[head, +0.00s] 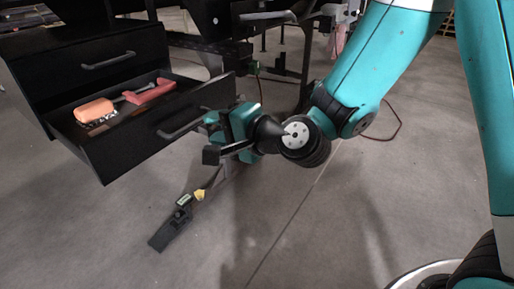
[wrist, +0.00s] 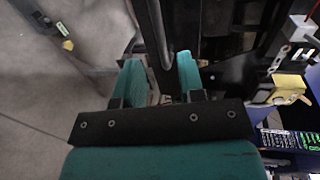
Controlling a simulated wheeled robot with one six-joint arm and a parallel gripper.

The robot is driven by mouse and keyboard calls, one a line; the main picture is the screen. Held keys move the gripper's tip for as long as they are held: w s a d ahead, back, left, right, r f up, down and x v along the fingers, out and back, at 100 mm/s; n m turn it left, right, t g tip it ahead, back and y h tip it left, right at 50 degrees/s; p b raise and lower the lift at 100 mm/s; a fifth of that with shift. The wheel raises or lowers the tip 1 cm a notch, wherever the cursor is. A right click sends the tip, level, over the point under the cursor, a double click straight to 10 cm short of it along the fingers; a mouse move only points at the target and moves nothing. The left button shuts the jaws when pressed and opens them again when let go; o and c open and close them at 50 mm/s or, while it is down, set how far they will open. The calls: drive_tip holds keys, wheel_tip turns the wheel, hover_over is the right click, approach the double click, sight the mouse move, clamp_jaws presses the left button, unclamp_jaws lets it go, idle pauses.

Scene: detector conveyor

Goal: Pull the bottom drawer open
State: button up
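The black cabinet (head: 90,45) stands at the left in the head view. Its lower drawer (head: 135,148) is pulled out, with its inside showing; the drawer above it (head: 75,68) is shut. The lower drawer's bar handle (head: 182,128) is on its front. My gripper (head: 222,128) is right beside the handle's right end. In the wrist view, the teal fingers of my gripper (wrist: 160,75) stand apart. A dark bar and a grey bar, which looks like the handle (wrist: 166,30), run between or just beyond them. I cannot tell whether they touch.
An orange object (head: 94,110) and a red-handled tool (head: 150,91) lie in the open drawer. A black device with a yellow part (head: 178,220) is near my gripper. A dark metal frame stands behind. The grey floor in front is mostly clear.

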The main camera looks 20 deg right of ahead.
drive_tip(key=b+v, duration=1)
drive_tip(key=b, duration=0.2)
drive_tip(key=shift+d+b, duration=0.15)
drive_tip(key=shift+b, duration=0.15)
drive_tip(key=shift+s, duration=0.1)
